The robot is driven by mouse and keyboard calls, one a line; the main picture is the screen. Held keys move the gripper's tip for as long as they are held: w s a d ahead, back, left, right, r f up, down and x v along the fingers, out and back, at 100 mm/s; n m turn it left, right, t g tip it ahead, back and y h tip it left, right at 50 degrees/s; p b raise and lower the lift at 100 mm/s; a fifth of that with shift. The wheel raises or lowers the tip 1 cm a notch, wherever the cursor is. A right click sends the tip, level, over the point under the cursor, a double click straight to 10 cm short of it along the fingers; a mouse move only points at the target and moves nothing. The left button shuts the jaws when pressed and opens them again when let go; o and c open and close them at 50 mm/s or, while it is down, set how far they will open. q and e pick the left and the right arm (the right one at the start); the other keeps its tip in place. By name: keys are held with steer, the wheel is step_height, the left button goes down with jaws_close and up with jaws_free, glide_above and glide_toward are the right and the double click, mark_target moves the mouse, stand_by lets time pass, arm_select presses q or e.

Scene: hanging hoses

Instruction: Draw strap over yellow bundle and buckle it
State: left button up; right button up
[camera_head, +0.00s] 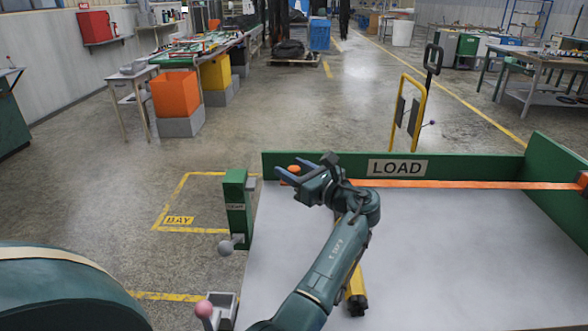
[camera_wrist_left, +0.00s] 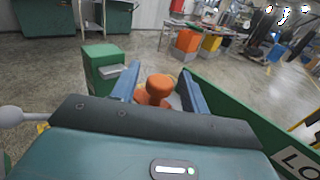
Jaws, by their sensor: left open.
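The orange strap (camera_head: 460,184) runs taut along the inside of the green LOAD wall, from a brown anchor at the far right to behind my left wrist. An orange knob (camera_head: 293,169), apparently its pull end, also shows in the left wrist view (camera_wrist_left: 158,88), between the fingers with gaps beside them. My left gripper (camera_head: 285,172) is open around it. A green post (camera_head: 237,203) with a grey slotted piece (camera_wrist_left: 112,71), possibly the buckle, stands just left of the gripper. The yellow bundle (camera_head: 356,292) lies on the bed, mostly hidden under my left arm. My right gripper is out of view.
The grey bed (camera_head: 450,260) has green walls (camera_head: 480,165) at the back and right. A grey ball lever (camera_head: 226,248) sits below the post and a pink-knobbed lever (camera_head: 204,309) stands nearer. A yellow handle frame (camera_head: 410,105) rises behind the wall.

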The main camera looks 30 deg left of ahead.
arm_select(q)
jaws_close()
stand_by(0.5)
